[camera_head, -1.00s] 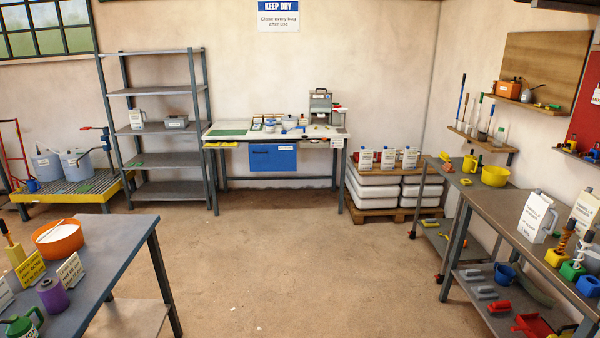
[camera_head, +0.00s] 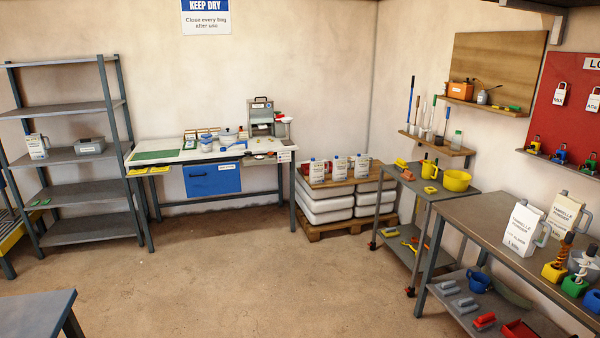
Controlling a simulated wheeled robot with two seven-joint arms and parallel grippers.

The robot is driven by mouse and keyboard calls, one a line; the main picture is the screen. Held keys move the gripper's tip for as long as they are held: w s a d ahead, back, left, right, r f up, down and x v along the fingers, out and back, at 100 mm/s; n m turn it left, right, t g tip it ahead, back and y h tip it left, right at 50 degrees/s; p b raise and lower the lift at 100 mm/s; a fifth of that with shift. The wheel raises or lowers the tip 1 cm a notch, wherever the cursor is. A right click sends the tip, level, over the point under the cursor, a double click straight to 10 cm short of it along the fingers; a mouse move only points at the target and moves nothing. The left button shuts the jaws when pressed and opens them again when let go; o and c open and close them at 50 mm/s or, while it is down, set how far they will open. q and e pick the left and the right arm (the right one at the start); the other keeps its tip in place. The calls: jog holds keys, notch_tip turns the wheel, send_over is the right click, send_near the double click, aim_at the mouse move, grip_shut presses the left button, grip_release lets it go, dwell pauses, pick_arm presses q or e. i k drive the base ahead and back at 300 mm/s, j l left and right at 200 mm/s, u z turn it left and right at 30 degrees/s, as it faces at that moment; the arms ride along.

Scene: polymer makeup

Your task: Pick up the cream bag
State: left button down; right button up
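Two labelled bag-like packages with grey handles stand upright on the right bench: a whiter one (camera_head: 521,230) in front and a more cream-coloured one (camera_head: 565,216) behind it to the right. Several similar small labelled packages (camera_head: 339,168) stand on the wooden top of a pallet stack by the back wall. Neither of my grippers is in view.
The right bench (camera_head: 465,212) also holds coloured blocks with tools. A grey trolley (camera_head: 448,188) with a yellow bucket (camera_head: 457,180) stands before it. A grey table (camera_head: 35,312) is at the lower left. The middle floor (camera_head: 270,275) is clear.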

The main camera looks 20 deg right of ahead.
aim_at(565, 212)
jog(key=i+l+z, duration=0.25)
jog(key=i+z, duration=0.65)
jog(key=i, duration=0.15)
jog(key=i+j+z, duration=0.15)
jog(key=i+z, duration=0.25)
jog(key=i+j+z, duration=0.45)
jog(key=i, duration=0.15)
jog(key=i+l+z, duration=0.2)
jog(key=i+z, duration=0.2)
jog(key=i, duration=0.45)
jog(key=i+z, duration=0.4)
jog(key=i, duration=0.45)
jog(key=i+j, duration=0.15)
jog(key=j, duration=0.15)
